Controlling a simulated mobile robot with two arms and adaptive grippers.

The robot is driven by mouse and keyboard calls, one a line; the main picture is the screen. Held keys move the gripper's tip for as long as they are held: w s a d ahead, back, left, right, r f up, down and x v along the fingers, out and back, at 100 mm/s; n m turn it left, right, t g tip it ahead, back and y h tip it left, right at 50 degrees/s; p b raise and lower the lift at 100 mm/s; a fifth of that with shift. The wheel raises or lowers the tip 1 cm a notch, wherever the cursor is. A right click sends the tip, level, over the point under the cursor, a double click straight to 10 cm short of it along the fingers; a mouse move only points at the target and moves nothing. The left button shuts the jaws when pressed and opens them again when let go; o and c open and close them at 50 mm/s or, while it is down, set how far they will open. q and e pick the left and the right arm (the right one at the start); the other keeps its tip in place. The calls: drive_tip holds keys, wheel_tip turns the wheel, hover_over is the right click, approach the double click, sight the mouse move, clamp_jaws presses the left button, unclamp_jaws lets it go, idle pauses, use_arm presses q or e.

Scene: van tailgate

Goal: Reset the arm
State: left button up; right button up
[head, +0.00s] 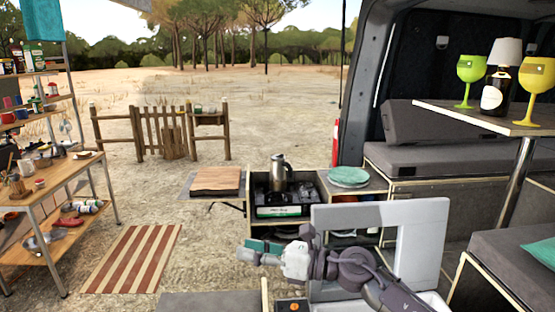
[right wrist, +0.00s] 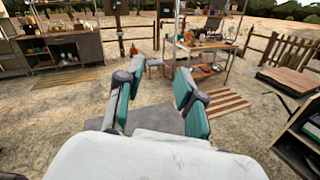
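My right gripper (head: 258,250) shows in the head view at the lower middle, its arm coming in from the lower right. It is in front of the van's pull-out kitchen box (head: 282,225). In the right wrist view the gripper (right wrist: 158,75) has its two teal-padded fingers spread apart, with nothing between them. It points out over the sandy ground, touching nothing that I can see. My left gripper is not in view.
A kettle (head: 279,172) stands on the stove in the box, with green plates (head: 349,176) to its right. A work table (head: 62,170) stands left, a striped mat (head: 130,258) on the ground. A van table (head: 480,118) holds goblets and a lamp.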

drive_tip(key=d+f+m+t+h, duration=0.1)
drive_tip(key=d+m+t+h, duration=0.6)
drive_tip(key=m+t, duration=1.05)
drive_tip(key=s+d+f+m+g+h, duration=0.3)
drive_tip(key=d+f+m+g+h, duration=0.25)
drive_tip(key=m, duration=0.45)
drive_tip(key=s+d+f+m+g+h, duration=0.2)
drive_tip(key=s+d+f+m+h, duration=0.2)
drive_tip(key=d+f+m, duration=0.4)
drive_tip(key=s+d+f+m+g, duration=0.3)
drive_tip(key=s+f+m+g, duration=0.3)
drive_tip(key=s, duration=0.7)
drive_tip(key=s+d+f+m+g, duration=0.2)
drive_tip(key=s+f+m+g, duration=0.35)
drive_tip(key=s, duration=0.85)
wheel_tip(320, 180, down, 33)
drive_tip(key=s+n+g+b, duration=0.1)
drive_tip(key=n+b, duration=0.1)
drive_tip(key=b, duration=0.2)
drive_tip(key=s+d+f+g+b, duration=0.1)
drive_tip(key=s+d+f+b, duration=0.1)
drive_tip(key=s+f, duration=1.4)
drive_tip(key=shift+s+d+f+h, duration=0.2)
drive_tip(key=shift+d+f+h, duration=0.3)
drive_tip(key=shift+f, duration=0.35)
drive_tip(key=shift+g, duration=0.25)
